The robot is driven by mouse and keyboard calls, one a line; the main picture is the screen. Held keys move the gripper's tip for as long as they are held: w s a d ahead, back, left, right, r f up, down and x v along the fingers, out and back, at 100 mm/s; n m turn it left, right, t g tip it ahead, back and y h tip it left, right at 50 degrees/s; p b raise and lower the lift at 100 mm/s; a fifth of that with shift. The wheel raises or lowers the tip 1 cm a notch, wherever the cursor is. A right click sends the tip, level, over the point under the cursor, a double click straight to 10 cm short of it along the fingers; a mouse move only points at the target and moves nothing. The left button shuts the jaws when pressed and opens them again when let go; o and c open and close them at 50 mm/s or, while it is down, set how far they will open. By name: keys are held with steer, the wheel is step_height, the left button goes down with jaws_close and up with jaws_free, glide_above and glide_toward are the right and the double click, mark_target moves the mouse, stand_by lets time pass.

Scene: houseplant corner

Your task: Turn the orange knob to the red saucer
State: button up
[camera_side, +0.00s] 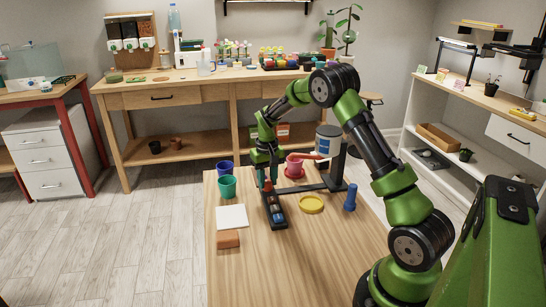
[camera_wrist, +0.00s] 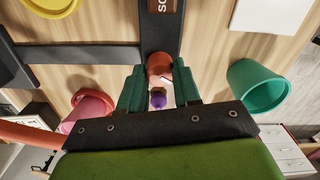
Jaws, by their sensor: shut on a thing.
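The orange knob (camera_wrist: 159,66) shows in the wrist view between my two green fingers, on a dark strip. My gripper (camera_wrist: 158,88) is shut on it from both sides. In the side view my gripper (camera_side: 267,186) points down at the far end of the dark panel (camera_side: 276,214), and the fingers mostly hide the knob. A pale mark on the knob is too small to read. A red saucer (camera_side: 294,177) appears under a pinkish-red pot (camera_side: 294,165), to the right of my gripper. The same pot (camera_wrist: 88,106) shows at left in the wrist view.
A green pot (camera_side: 227,187), a blue pot (camera_side: 225,168), a white card (camera_side: 232,217) and a brown block (camera_side: 228,239) stand left of the panel. A yellow saucer (camera_side: 311,204), a blue object (camera_side: 350,197) and a grey canister (camera_side: 328,140) are right. The near tabletop is clear.

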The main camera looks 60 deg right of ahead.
mark_target(267, 181)
steer(key=shift+r+m, duration=0.1)
steer(key=shift+m, duration=1.4)
steer(key=o, duration=1.1)
steer(key=shift+c, duration=0.2)
step_height(267, 181, up, 17)
steer(key=shift+d, duration=0.1)
